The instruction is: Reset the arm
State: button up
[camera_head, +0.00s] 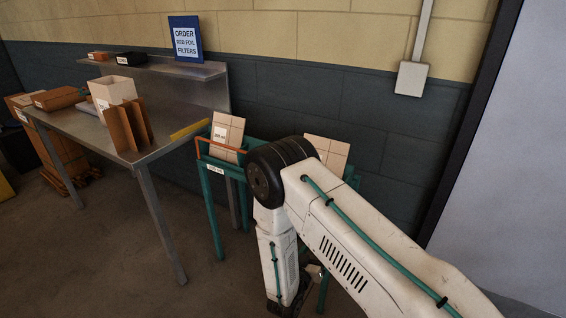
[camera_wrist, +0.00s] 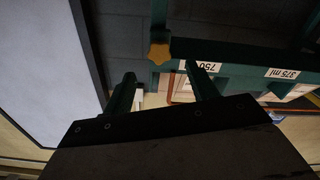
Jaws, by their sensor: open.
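My arm crosses the right half of the head view, bent at a black joint, with its lower part hanging down in front of a green stand (camera_head: 213,205). My gripper (camera_wrist: 163,82) shows in the wrist view with its two dark green fingers spread apart, and I see nothing held between them. In the head view the gripper end is low at the bottom edge and mostly unclear. Beyond the fingers, the wrist view shows the green stand upside down, with labels reading 750 (camera_wrist: 209,66) and 375 ml (camera_wrist: 284,72).
The stand holds cartons (camera_head: 227,132) behind an orange rail (camera_head: 215,150); my arm hides part of it. A steel table (camera_head: 80,125) with boxes and a brown divider stands left. A blue sign (camera_head: 186,40) reads about red foil filters.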

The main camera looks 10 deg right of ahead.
jog(key=s+d+r+n+g+h, duration=0.25)
jog(key=s+d+r+g, duration=0.25)
jog(key=s+r+g, duration=0.25)
jog(key=s+d+r+n+g+h, duration=0.2)
jog(key=s+d+r+n+g, duration=0.3)
jog(key=r+g, duration=0.35)
jog(key=s+a+r+m+t+y, duration=0.1)
jog(key=s+r+m+y, duration=0.1)
jog(key=s+r+y, duration=0.5)
jog(key=s+r+m+t+y, duration=0.1)
jog(key=s+r+y, duration=0.7)
jog(key=s+r, duration=0.6)
jog(key=shift+a+r+m+t, duration=0.35)
jog(key=shift+r+t, duration=0.05)
jog(key=shift+r, duration=2.2)
jog(key=shift+s, duration=0.1)
